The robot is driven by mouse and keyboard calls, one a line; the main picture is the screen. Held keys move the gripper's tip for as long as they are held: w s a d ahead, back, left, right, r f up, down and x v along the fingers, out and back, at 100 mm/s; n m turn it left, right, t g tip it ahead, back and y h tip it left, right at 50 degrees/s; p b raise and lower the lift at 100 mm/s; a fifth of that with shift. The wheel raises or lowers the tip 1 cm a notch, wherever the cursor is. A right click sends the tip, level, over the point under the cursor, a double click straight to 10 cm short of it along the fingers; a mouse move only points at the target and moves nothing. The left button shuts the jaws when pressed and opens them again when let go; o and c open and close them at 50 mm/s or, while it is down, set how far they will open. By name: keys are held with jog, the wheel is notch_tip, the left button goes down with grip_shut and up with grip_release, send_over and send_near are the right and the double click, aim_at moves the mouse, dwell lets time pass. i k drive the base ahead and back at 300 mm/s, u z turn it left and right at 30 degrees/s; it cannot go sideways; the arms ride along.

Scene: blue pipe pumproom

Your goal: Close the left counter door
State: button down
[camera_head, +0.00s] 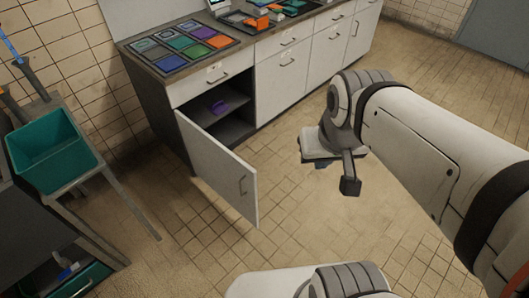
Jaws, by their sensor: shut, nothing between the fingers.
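The left counter door (216,168) is white and stands wide open, swung out from the left end of the counter (282,62).
A teal bin (52,150) on a cart stands at the left, with its slanted legs reaching toward the door. Colored trays (180,46) and orange items (257,23) lie on the countertop. Other counter doors (282,84) are shut. Tiled floor (290,215) is clear around the door.

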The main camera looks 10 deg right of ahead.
aim_at(233, 179)
jog(key=z, duration=1.35)
jog(key=i, duration=0.2)
jog(key=u, duration=1.05)
jog(key=i, duration=1.05)
jog(key=u, duration=0.5)
jog(key=k, duration=0.75)
jog(key=u, duration=0.2)
jog(key=i, duration=0.75)
jog(key=z, duration=0.1)
